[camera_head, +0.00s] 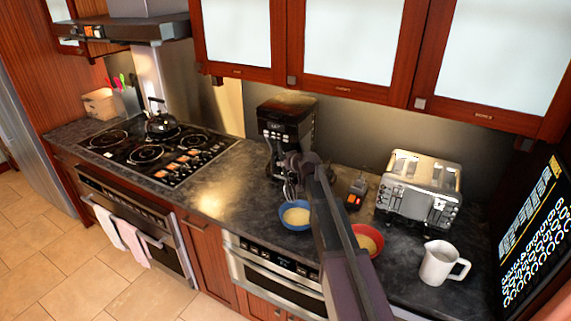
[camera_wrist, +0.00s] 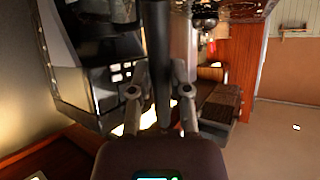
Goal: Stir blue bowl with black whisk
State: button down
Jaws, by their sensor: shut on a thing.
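The blue bowl (camera_head: 284,222) stands on the dark counter in front of the coffee maker, with pale yellow contents. My gripper (camera_head: 294,172) is just above and behind its back rim in the head view. It is shut on the black whisk (camera_head: 289,190), whose wire end appears to hang down near the bowl's back left rim. I cannot tell whether the wires touch the bowl or its contents. In the wrist view the dark handle (camera_wrist: 161,60) runs between my two fingers (camera_wrist: 160,95). The bowl cannot be made out there.
A red bowl (camera_head: 379,238) with yellow contents is partly hidden behind my arm. The coffee maker (camera_head: 284,130) stands close behind my gripper. A toaster (camera_head: 420,190) and white pitcher (camera_head: 438,264) are at the right. The counter between stove (camera_head: 155,150) and blue bowl is clear.

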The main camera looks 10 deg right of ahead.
aim_at(282, 154)
jog(key=shift+r, duration=0.1)
jog(key=shift+r+p, duration=1.95)
jog(key=shift+p, duration=0.05)
jog(key=shift+s+f, duration=0.1)
jog(key=shift+f, duration=0.05)
